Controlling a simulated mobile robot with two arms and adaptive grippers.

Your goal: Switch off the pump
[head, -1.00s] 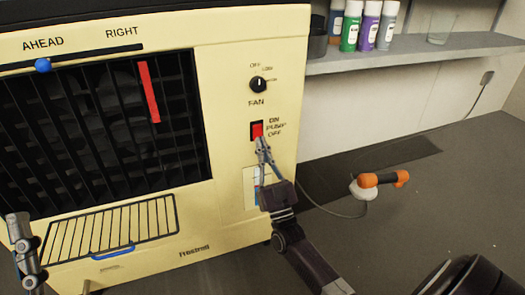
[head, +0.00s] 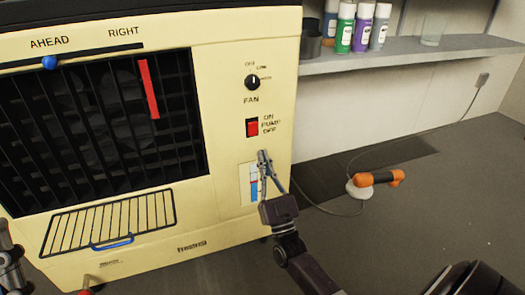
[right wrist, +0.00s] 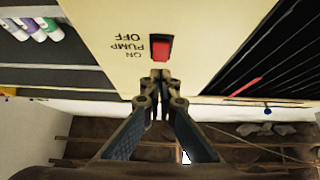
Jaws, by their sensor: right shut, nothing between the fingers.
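The pump switch (head: 252,128) is a red rocker in a dark frame on the cream front of the cooler (head: 225,190), with ON above the PUMP label and OFF below. I cannot tell surely which way the rocker is tilted. My right gripper (head: 263,157) is shut and empty, with its tips a little below the switch and apart from it. In the right wrist view the red switch (right wrist: 160,49) shows upside down, just beyond the closed fingertips (right wrist: 160,76). My left gripper (head: 8,262) is partly cut off at the lower left edge.
The fan knob (head: 252,83) is above the switch and a blue-and-white level gauge (head: 249,184) below it. An orange-handled tool (head: 377,178) lies on the floor to the right. A shelf (head: 400,55) with spray cans is on the wall behind.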

